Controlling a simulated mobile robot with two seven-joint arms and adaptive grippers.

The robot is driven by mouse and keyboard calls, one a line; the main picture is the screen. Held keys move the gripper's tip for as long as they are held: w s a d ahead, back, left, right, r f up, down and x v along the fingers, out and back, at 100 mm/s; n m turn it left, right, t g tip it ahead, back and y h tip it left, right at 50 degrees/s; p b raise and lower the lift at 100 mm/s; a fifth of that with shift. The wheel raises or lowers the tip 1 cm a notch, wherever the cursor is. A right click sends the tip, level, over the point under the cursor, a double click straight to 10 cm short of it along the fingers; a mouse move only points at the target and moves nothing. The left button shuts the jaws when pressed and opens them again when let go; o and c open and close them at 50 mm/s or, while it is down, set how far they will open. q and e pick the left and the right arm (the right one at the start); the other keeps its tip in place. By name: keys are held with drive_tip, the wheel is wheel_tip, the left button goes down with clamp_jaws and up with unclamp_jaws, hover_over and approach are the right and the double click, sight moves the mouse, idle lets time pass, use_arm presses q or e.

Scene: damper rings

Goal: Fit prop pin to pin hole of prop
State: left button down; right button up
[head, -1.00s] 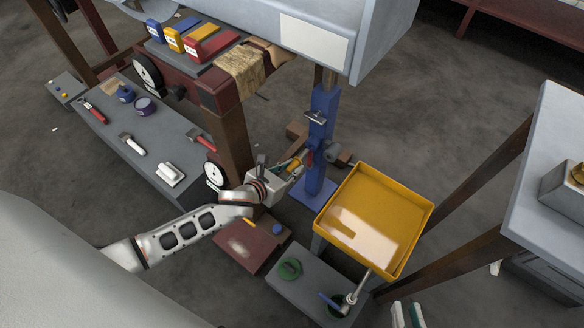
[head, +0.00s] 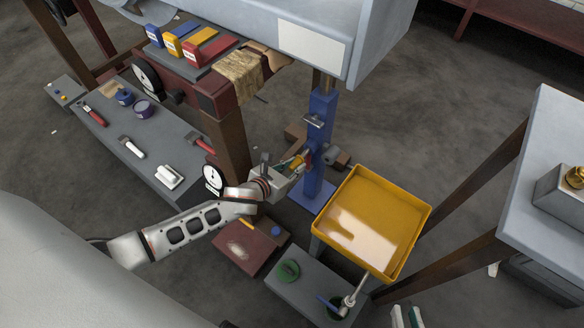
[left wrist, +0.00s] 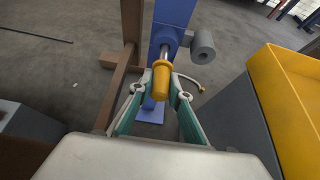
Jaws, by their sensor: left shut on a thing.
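The blue prop (head: 319,130) stands upright under the grey machine body, on a blue base plate (head: 309,195). My left gripper (head: 291,167) is shut on the yellow handle of the prop pin (head: 301,160), just left of the prop. In the left wrist view the yellow pin handle (left wrist: 161,82) lies between the fingertips of my left gripper (left wrist: 160,88), and its metal shaft points at the round collar on the prop (left wrist: 171,14). The shaft's tip and the pin hole are hidden, so I cannot tell how deep it sits. My right gripper is not in view.
A yellow tray (head: 408,248) stands close to the right of the prop. A brown post (head: 229,145) stands to its left. A grey cylinder (left wrist: 203,45) sticks out beside the prop. A low grey bench with tools (head: 150,160) lies at the left.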

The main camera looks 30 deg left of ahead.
sight(300, 159)
use_arm(q)
drive_tip(key=shift+w+d, duration=0.2)
drive_tip(key=shift+w, duration=0.65)
drive_tip(key=shift+w+d, duration=0.15)
drive_tip(key=shift+w, duration=0.95)
drive_tip(key=shift+w+d, duration=0.1)
drive_tip(key=shift+w, duration=0.15)
drive_tip(key=c, duration=1.8)
unclamp_jaws()
drive_tip(key=shift+s, duration=0.15)
drive_tip(key=v, duration=1.1)
drive_tip(key=shift+s+r, duration=0.25)
drive_tip(key=shift+s, duration=0.05)
